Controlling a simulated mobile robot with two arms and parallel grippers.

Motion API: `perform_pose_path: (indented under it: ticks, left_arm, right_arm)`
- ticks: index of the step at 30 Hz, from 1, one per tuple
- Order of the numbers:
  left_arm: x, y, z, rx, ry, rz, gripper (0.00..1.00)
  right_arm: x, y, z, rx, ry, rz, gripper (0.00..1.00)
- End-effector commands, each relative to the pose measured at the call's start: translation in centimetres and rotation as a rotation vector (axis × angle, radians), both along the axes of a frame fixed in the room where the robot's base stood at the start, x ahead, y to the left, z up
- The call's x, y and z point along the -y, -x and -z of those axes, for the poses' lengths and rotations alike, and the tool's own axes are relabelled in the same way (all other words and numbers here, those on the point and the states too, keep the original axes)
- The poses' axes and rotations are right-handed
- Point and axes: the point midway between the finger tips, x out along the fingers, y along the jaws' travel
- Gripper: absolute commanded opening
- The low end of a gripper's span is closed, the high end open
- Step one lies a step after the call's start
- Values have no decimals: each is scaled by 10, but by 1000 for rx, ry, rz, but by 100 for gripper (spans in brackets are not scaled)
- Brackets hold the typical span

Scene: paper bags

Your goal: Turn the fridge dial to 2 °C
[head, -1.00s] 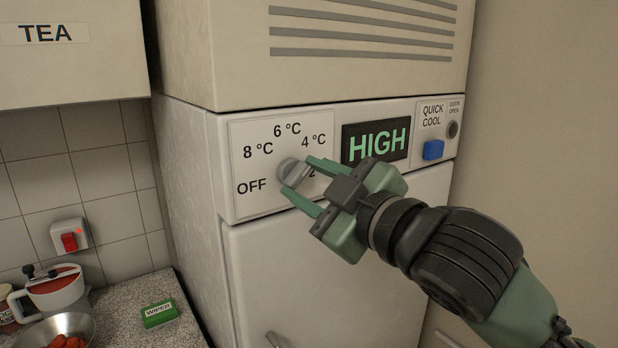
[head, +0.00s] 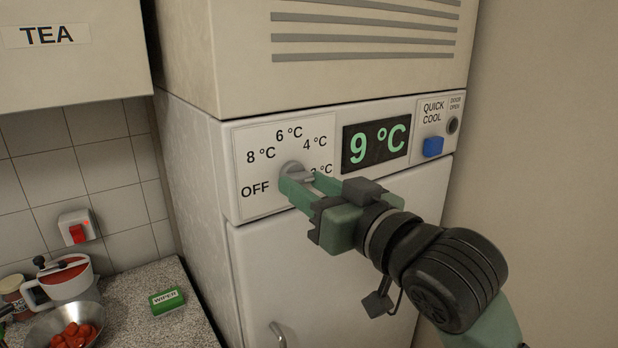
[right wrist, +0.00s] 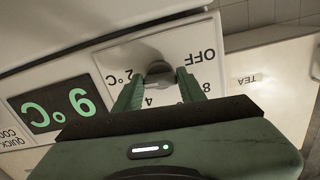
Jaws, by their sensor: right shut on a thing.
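The grey fridge dial (head: 292,169) sits on a white panel (head: 262,208) marked OFF, 8, 6, 4 and 2 °C. My right gripper (head: 304,186) is shut on the dial; its green fingers lie on either side of the knob. The right wrist view also shows the dial (right wrist: 160,72) between the fingertips. The 2 °C mark is partly covered by the gripper in the head view but readable in the wrist view. Which mark the dial points to is hard to tell. The display (head: 376,146) reads 9 °C in green. My left gripper is not in view.
A blue QUICK COOL button (head: 433,147) and a round DOOR OPEN button (head: 453,125) are right of the display. The fridge door handle (head: 278,335) is below. A green WIPES pack (head: 167,300), a bowl (head: 92,330) of red pieces and a red switch (head: 78,233) are at left.

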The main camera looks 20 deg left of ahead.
Motion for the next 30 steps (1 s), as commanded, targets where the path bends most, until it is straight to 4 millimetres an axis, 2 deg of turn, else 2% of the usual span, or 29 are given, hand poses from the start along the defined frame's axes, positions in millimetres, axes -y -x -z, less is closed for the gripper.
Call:
perform_pose_path:
  ticks: [7, 22, 23, 25, 30]
  left_arm:
    - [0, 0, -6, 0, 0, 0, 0]
    - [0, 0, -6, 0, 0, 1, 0]
    - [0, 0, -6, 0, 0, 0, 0]
    - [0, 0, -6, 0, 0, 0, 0]
    - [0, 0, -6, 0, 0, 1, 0]
  right_arm:
    - [-1, 1, 1, -63, -43, -2, 0]
    - [-1, 0, 2, -77, -54, -1, 0]
    - [-1, 0, 2, -77, -54, -1, 43]
    - [-1, 0, 2, -76, -53, -1, 62]
    - [0, 0, 1, -74, -54, 0, 62]
